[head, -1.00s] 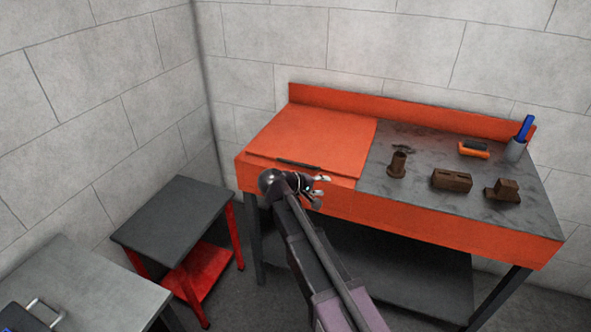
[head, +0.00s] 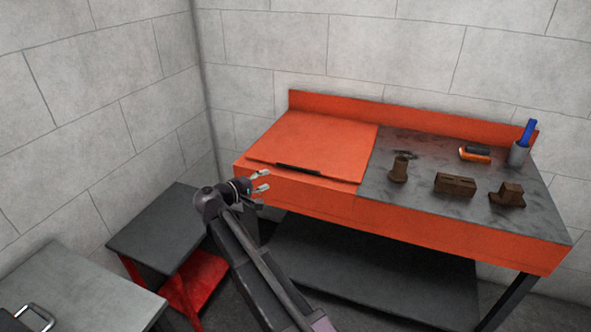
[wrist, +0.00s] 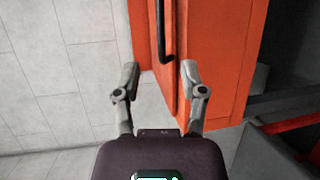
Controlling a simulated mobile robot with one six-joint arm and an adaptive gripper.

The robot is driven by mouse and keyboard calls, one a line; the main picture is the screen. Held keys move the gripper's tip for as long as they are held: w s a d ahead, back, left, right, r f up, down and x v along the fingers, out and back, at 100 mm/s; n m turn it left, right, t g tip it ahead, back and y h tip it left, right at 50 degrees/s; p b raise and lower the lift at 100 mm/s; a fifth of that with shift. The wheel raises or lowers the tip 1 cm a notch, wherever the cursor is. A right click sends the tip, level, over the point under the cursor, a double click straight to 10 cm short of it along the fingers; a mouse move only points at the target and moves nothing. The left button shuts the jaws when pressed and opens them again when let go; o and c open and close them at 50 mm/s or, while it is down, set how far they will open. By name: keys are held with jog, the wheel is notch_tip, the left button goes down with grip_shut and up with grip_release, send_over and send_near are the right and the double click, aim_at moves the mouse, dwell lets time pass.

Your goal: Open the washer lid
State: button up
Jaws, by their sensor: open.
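The orange washer lid (head: 315,142) lies flat over the left part of the orange workbench, and it looks closed. Its black handle (head: 298,169) runs along the front edge. In the wrist view the handle (wrist: 164,35) shows upright beyond the fingers, with the lid's orange surface (wrist: 142,35) beside it. My gripper (head: 264,181) is open and empty. It is in front of the bench, left of the handle and apart from it. In the wrist view the two fingers (wrist: 160,73) are spread apart with nothing between them.
The bench's grey top (head: 430,160) holds brown metal parts (head: 455,184), an orange-and-black tool (head: 475,154) and a grey cup (head: 519,152) with a blue item. A small red-legged table (head: 160,225) and a grey table (head: 75,285) stand left. Walls close the back and left.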

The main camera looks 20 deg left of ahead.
aim_at(294, 169)
jog(key=shift+w, duration=0.1)
jog(key=b+x, duration=0.2)
jog(key=x, duration=1.1)
jog(key=shift+w+d+f, duration=0.15)
jog(key=shift+w, duration=0.1)
jog(key=shift+c, duration=0.2)
grip_shut()
